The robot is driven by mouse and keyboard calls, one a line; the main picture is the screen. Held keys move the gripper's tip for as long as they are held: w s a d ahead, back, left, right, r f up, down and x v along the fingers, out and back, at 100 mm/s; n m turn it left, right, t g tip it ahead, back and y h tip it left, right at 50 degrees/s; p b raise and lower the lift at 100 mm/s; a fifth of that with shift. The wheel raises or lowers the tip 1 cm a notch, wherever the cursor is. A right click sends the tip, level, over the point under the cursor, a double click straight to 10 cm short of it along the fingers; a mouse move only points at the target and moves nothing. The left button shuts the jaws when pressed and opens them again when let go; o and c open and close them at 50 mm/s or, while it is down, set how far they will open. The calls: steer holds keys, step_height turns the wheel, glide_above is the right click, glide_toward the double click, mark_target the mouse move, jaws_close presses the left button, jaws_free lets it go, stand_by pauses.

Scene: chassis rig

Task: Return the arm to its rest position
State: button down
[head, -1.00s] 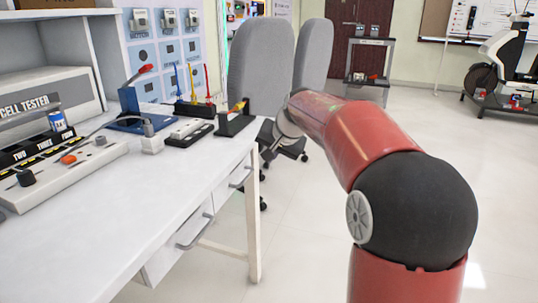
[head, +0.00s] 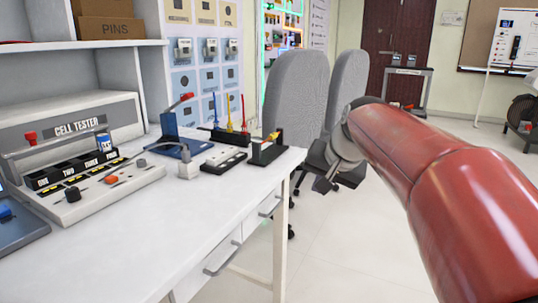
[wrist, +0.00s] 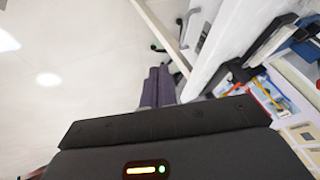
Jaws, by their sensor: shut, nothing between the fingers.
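My red arm (head: 420,165) reaches in from the right side of the head view, over the floor to the right of the bench. My gripper shows in the wrist view (wrist: 159,84), with its two dark fingers side by side and nothing between them. In the head view the arm's grey wrist end is in front of the chairs, and the fingers cannot be made out clearly. The gripper is apart from the things on the bench.
Grey chairs (head: 295,95) stand behind the arm. Open floor (head: 340,250) lies right of the bench.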

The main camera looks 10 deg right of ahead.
steer(key=s+f+n, duration=0.1)
steer(key=s+f, duration=0.3)
steer(key=s, duration=0.4)
steer(key=s+a+f+n+h+p, duration=0.1)
steer(key=s+f+n, duration=0.1)
steer(key=s, duration=0.6)
steer(key=s+a+f+n+g+p, duration=0.1)
steer(key=s+f, duration=0.4)
steer(key=s, duration=0.3)
steer(key=shift+f+n+h, duration=0.3)
steer(key=shift+f, duration=0.05)
steer(key=shift+s, duration=0.1)
